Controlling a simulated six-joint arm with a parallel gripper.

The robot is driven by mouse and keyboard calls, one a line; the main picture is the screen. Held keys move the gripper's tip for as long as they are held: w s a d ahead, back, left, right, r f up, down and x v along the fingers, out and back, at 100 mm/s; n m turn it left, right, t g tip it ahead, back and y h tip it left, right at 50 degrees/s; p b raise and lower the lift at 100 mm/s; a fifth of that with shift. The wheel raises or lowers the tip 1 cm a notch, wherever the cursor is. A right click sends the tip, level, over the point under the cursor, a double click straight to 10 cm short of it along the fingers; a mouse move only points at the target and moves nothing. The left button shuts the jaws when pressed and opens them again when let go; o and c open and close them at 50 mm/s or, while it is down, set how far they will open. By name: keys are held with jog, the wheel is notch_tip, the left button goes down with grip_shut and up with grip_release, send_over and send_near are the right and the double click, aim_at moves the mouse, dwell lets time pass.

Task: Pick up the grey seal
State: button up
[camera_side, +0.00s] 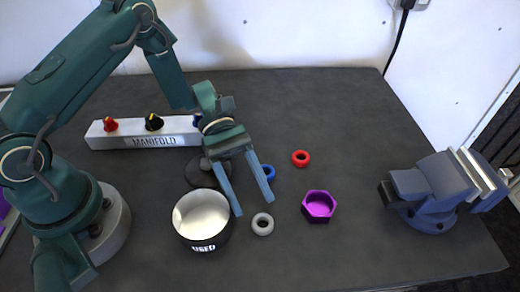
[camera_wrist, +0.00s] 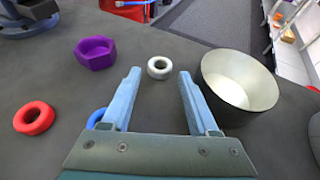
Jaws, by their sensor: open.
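The grey seal (camera_side: 262,224) is a small pale ring lying flat on the dark table, between the black cup and the purple hexagonal piece. In the wrist view the grey seal (camera_wrist: 160,67) lies beyond my fingertips, near the middle of the gap between them. My gripper (camera_side: 254,208) is open and empty. It points down towards the table, with its fingers on either side of a gap. In the wrist view both fingers of my gripper (camera_wrist: 159,75) show, spread apart, with nothing between them. The seal is fully visible and not touched.
A black cup (camera_side: 203,240) marked USED stands left of the seal. A purple hexagonal piece (camera_side: 318,206), a red ring (camera_side: 301,158) and a partly hidden blue ring (camera_side: 268,173) lie nearby. A manifold (camera_side: 150,142) stands behind; a vise (camera_side: 436,190) is at right.

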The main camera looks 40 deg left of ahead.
aim_at(263, 224)
jog(key=shift+x, duration=1.4)
grip_shut()
